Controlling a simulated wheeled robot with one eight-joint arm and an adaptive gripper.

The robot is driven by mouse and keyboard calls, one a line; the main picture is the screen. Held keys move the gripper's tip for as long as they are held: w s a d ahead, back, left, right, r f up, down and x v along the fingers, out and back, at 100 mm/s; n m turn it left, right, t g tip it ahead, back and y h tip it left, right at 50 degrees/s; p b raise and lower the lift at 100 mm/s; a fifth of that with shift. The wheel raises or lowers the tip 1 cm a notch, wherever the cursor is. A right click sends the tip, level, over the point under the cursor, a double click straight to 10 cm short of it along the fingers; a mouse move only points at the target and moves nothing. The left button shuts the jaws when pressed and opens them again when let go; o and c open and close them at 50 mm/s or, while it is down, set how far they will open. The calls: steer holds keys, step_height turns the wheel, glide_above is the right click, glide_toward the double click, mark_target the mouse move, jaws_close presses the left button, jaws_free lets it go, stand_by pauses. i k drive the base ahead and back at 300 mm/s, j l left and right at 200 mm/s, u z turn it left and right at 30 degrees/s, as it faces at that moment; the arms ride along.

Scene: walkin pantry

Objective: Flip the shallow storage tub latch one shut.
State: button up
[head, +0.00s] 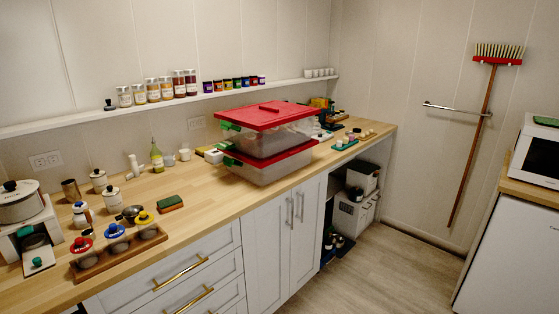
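Two clear storage tubs with red lids stand stacked on the wooden counter, the upper tub (262,143) on the lower tub (275,172). Another green latch (230,161) shows at the left end of the lower tub. They are too small to tell whether either is flipped shut. Which tub is the shallow one is not certain. The far sides are hidden. My gripper is not in view.
A long wooden counter (190,190) carries jars, a bottle (156,156), a green sponge (170,204) and a wooden tray (118,254) of lidded containers. White cabinets (270,230) are below. The floor (370,275) in front is clear. A broom (475,130) hangs on the right wall.

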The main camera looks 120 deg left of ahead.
mark_target(228, 162)
steer(key=j+u, duration=0.1)
steer(key=u, duration=4.3)
steer(key=i+l+u, duration=0.3)
steer(key=i+u, duration=0.15)
steer(key=i+l+u, duration=0.4)
steer(key=i+l, duration=0.3)
steer(key=l, duration=0.15)
steer(key=i+l, duration=0.3)
steer(key=l, duration=0.15)
steer(key=i, duration=0.5)
steer(key=j+u, duration=0.05)
